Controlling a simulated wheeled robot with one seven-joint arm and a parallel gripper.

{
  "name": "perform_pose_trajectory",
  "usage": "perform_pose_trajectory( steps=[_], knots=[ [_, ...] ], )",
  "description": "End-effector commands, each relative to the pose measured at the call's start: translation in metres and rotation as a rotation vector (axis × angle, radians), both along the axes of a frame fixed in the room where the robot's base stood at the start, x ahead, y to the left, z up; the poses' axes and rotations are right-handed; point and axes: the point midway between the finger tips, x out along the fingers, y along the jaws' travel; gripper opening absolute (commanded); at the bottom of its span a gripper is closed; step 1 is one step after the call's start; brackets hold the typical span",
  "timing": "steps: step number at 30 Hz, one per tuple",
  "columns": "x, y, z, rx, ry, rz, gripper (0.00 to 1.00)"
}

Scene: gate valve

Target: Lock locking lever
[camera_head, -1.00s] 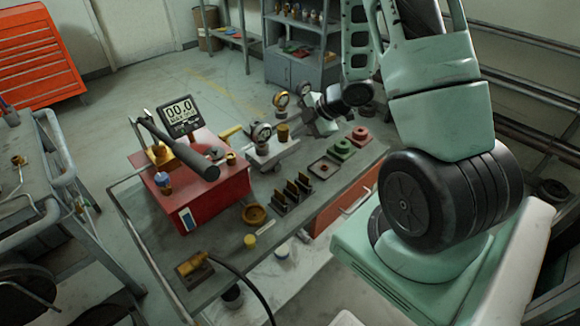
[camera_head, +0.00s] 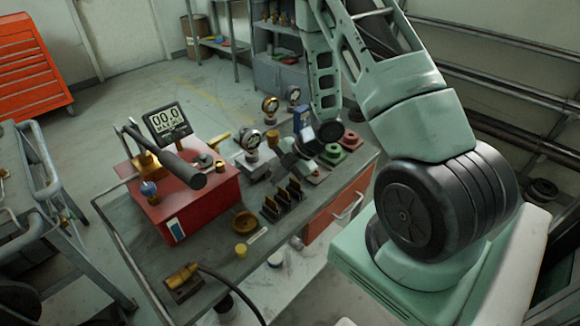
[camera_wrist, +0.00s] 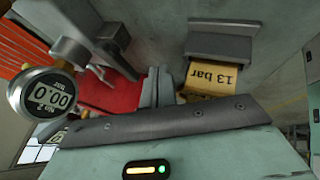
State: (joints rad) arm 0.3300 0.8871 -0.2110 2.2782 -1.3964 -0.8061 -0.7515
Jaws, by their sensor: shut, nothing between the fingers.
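My gripper (camera_head: 286,148) is over the bench beside the gauges in the head view. In the wrist view its two grey fingers (camera_wrist: 158,88) are together with nothing between them. A red box (camera_head: 190,200) on the bench carries a long black-handled lever (camera_head: 165,155). A short yellow lever (camera_head: 221,137) stands behind the box. I cannot tell for certain which one is the locking lever. The gripper is to the right of both and apart from them. The wrist view shows part of a red surface (camera_wrist: 108,92) beyond the fingers.
A digital display (camera_head: 167,120) reading 00.0 stands behind the red box. Dial gauges (camera_head: 252,140) stand near my gripper. The wrist view shows a round gauge (camera_wrist: 42,97) and a yellow 13 bar block (camera_wrist: 212,78) close by. A brass fitting (camera_head: 182,278) with a hose lies at the front.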

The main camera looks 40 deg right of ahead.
Motion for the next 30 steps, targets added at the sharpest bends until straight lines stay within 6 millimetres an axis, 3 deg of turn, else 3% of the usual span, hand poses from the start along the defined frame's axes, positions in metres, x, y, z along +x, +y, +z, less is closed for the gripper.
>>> perform_pose_trajectory(
  steps=[3,7,20,30],
  knots=[
    [0.018,0.003,0.005,-0.001,-0.006,0.002,0.0],
    [0.028,0.006,0.004,0.0,-0.005,0.001,0.0],
    [0.032,0.007,0.003,0.0,-0.005,-0.004,0.0],
    [0.047,0.015,0.004,-0.001,-0.006,-0.115,0.0]
  ],
)
